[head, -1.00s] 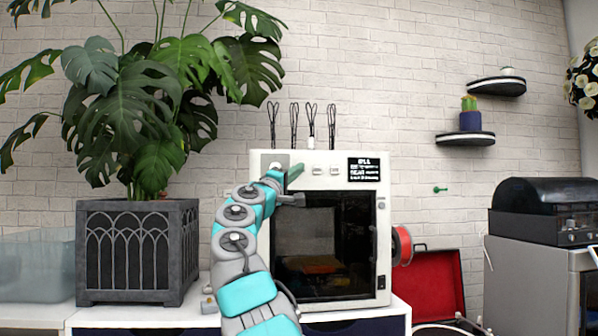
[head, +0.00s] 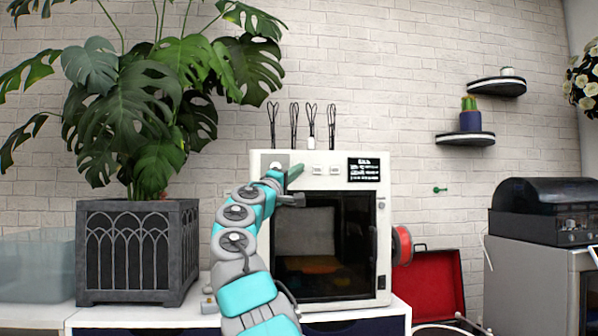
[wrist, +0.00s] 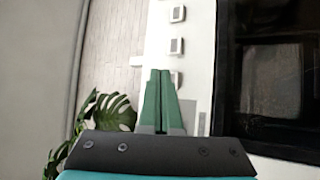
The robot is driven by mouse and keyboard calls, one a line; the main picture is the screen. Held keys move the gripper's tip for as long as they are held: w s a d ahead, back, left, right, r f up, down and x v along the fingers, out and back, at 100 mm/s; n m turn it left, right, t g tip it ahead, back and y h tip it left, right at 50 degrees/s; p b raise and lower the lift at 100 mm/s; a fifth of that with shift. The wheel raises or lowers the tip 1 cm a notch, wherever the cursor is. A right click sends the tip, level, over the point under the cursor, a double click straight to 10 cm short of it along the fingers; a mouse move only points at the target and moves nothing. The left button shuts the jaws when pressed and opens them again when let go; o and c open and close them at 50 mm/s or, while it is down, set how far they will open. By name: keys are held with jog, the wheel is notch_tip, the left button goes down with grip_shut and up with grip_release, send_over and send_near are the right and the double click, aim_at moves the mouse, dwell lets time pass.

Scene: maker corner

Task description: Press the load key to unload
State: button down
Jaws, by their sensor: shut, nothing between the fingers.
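The white 3D printer (head: 383,230) stands on a cabinet, with a dark glass door and a black display (head: 364,170) at its upper right. Small keys (head: 317,170) sit in a row on the panel left of the display. Their labels are too small to read. In the wrist view a column of keys (wrist: 176,46) runs up the white panel. My gripper (head: 297,171) is shut and empty, in front of the panel's left part. In the wrist view its green fingertips (wrist: 160,73) lie beside the nearest key, partly covering it. I cannot tell whether they touch it.
A large plant in a dark planter (head: 137,250) stands left of the printer. A red filament spool (head: 402,246) hangs on its right side. An open red case (head: 433,283) lies further right. Several thin black wire loops (head: 294,125) rise behind the printer top.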

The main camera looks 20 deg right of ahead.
jog(key=shift+w, duration=0.1)
jog(key=shift+w+d+p, duration=0.1)
jog(key=shift+w+p, duration=0.15)
jog(key=shift+p, duration=0.15)
jog(key=shift+w+d+p, duration=0.1)
jog(key=shift+w+p, duration=0.25)
jog(key=shift+w, duration=0.05)
dwell(0.5)
jog(key=shift+s, duration=0.15)
jog(key=shift+s+a+b, duration=0.2)
jog(key=shift+s+b, duration=0.45)
jog(key=shift+b, duration=0.15)
jog(key=s+b, duration=0.2)
jog(key=s+a+b, duration=0.1)
jog(key=s+b, duration=0.1)
jog(key=shift+s+a, duration=0.2)
jog(key=shift+s, duration=0.2)
